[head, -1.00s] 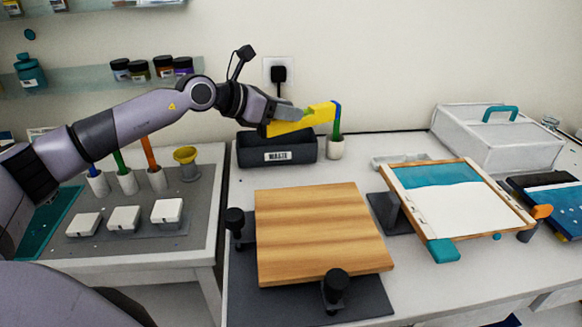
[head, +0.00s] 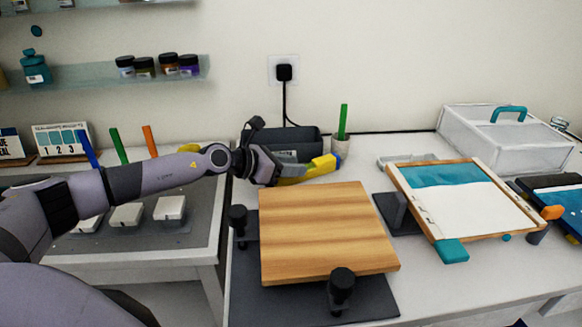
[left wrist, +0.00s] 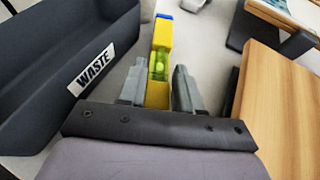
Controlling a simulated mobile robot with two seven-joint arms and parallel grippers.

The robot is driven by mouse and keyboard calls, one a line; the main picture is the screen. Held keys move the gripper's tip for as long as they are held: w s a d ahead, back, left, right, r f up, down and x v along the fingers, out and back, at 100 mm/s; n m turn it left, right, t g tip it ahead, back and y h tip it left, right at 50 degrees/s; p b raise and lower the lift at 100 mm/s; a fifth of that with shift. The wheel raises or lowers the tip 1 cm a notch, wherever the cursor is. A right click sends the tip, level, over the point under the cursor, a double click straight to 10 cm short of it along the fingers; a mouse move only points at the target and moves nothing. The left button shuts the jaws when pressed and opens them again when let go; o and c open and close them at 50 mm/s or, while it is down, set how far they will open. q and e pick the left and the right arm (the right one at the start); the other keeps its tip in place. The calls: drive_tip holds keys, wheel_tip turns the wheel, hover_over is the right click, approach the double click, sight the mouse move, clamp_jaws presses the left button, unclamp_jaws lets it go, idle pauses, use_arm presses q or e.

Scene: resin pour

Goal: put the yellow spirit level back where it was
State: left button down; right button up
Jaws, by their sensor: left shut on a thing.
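The yellow spirit level (head: 318,167) has a blue end and is low over the table, between the waste bin and the wooden board. My left gripper (head: 277,171) is shut on it. In the left wrist view the level (left wrist: 161,42) runs away from the left gripper (left wrist: 158,92), with its green vial showing. Whether the level touches the table I cannot tell. My right gripper is not in view.
The dark waste bin (head: 262,139) stands behind the level. A wooden board (head: 325,230) on a dark base with black knobs is in front. A cup with a green stick (head: 342,140) stands close behind. A tilted framed panel (head: 465,208) is at right.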

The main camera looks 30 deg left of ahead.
use_arm(q)
drive_tip(key=c, duration=0.8)
unclamp_jaws()
drive_tip(key=shift+f, duration=0.1)
drive_tip(key=b+v, duration=0.2)
drive_tip(key=v, duration=0.9)
drive_tip(key=shift+b, duration=0.35)
drive_tip(key=shift+s+a+r, duration=0.15)
drive_tip(key=shift+s+r, duration=0.15)
drive_tip(key=shift+s, duration=0.2)
